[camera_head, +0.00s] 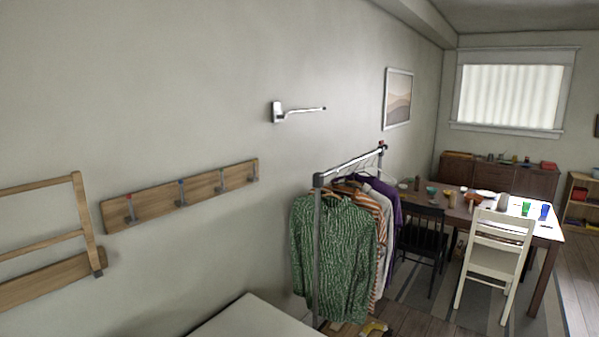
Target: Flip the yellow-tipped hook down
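A wooden hook rail (152,207) is fixed to the wall left of centre, sloping up to the right in the picture. It carries several small metal hooks. The leftmost hook (131,210) has a red tip. The second hook (181,194) seems to have a bluish tip. The third hook (221,182) and the rightmost hook (254,173) are too small for me to tell their tip colours. I cannot make out a yellow tip on any hook, nor clearly which hooks are up or down. Neither of my grippers is in view.
A wooden folding rack (85,215) is on the wall at left. A white-and-metal wall arm (298,112) sticks out above. A clothes rail (317,240) with garments stands right of the hooks. A pale flat surface (255,320) lies below. A dining table (545,232) with chairs is farther right.

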